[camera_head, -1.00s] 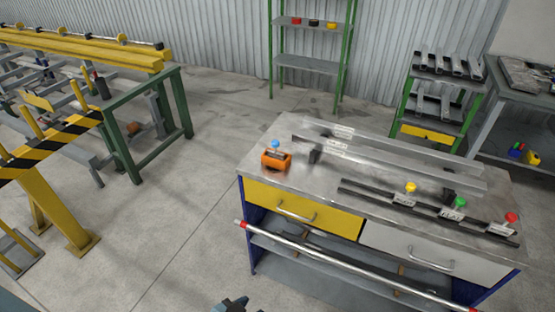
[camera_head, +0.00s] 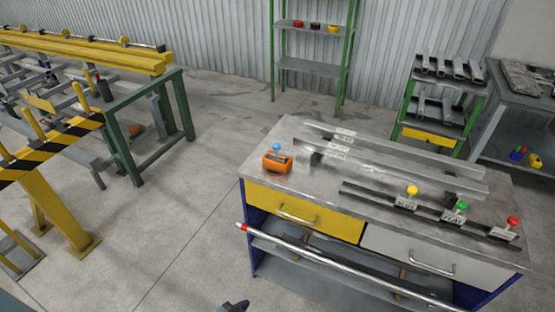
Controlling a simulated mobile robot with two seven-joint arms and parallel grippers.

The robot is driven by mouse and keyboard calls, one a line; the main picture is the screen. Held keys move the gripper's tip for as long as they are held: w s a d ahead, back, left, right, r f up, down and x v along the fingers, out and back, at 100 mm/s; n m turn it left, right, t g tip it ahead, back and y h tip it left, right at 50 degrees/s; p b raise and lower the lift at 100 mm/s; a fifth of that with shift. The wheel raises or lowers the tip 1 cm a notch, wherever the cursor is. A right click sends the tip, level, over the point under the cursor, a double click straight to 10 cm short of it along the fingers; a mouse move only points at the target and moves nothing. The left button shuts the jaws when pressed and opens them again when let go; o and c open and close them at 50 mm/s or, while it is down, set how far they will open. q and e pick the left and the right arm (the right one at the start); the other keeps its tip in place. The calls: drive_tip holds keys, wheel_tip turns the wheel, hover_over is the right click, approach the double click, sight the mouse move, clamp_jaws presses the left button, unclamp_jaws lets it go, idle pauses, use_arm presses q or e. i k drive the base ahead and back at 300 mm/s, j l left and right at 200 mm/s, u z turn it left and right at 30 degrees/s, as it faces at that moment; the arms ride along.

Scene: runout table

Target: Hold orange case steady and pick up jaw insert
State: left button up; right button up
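The orange case (camera_head: 277,165) sits on the metal top of the workbench (camera_head: 262,183), near its left end. A blue knob (camera_head: 276,147) shows at its back edge. I cannot make out a jaw insert in or on the case at this size. A small dark piece at the bottom edge of the head view (camera_head: 235,306) looks like the tip of one of my grippers; it is well below and in front of the bench. I cannot tell which gripper it is, and neither gripper shows clearly. Nothing touches the case.
Long metal bars lie across the bench top, with yellow (camera_head: 412,191), green (camera_head: 461,207) and red (camera_head: 513,221) knobs at right. A long pipe (camera_head: 330,263) runs along the bench front. A green frame table (camera_head: 150,125) stands at left. Floor between them is clear.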

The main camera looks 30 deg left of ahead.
sight(276, 147)
drive_tip(key=i+j+z, duration=0.1)
drive_tip(key=j, duration=0.3)
drive_tip(key=i+j, duration=0.2)
drive_tip(key=j, duration=0.15)
drive_tip(key=i+j+z, duration=0.15)
drive_tip(key=j, duration=0.25)
drive_tip(key=i+j+z, duration=0.1)
drive_tip(key=j, duration=0.3)
drive_tip(key=i+j, duration=0.1)
drive_tip(key=j, duration=0.3)
drive_tip(key=z, duration=0.05)
